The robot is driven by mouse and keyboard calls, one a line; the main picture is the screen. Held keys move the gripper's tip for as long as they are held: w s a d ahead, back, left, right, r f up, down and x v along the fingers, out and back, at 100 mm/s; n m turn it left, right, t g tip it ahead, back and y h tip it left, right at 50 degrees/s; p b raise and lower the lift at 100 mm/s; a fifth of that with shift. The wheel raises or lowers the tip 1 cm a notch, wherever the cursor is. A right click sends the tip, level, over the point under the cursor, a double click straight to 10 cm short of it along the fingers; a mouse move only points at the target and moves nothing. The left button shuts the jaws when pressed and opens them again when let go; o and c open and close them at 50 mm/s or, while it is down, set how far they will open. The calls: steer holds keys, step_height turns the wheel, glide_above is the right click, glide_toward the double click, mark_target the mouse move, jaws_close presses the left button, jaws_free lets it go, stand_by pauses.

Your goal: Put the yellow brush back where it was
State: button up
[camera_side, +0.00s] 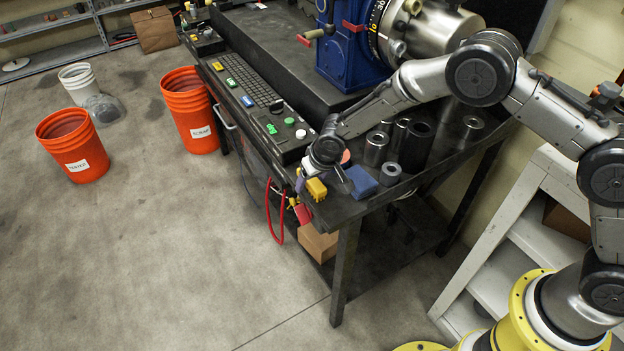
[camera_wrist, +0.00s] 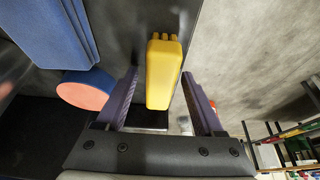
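The yellow brush (camera_side: 316,189) is at the front corner edge of the dark bench (camera_side: 345,207) in the side view. In the wrist view the yellow brush (camera_wrist: 163,70) lies lengthwise between my two purple fingers, with a visible gap on each side. My gripper (camera_side: 319,181) is low over that corner, its fingers on either side of the brush. The gripper (camera_wrist: 160,78) is open and holds nothing. I cannot tell whether the brush's underside touches the bench.
A blue block (camera_side: 362,181) and an orange-faced cylinder (camera_wrist: 84,95) are close beside my gripper. Metal cylinders (camera_side: 376,148) stand behind. A keyboard panel (camera_side: 245,85) runs along the bench's edge. A red loop (camera_side: 272,225) hangs below. Orange buckets (camera_side: 72,143) stand on open floor.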

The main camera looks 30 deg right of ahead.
steer(key=shift+r, duration=0.25)
steer(key=v, duration=1.2)
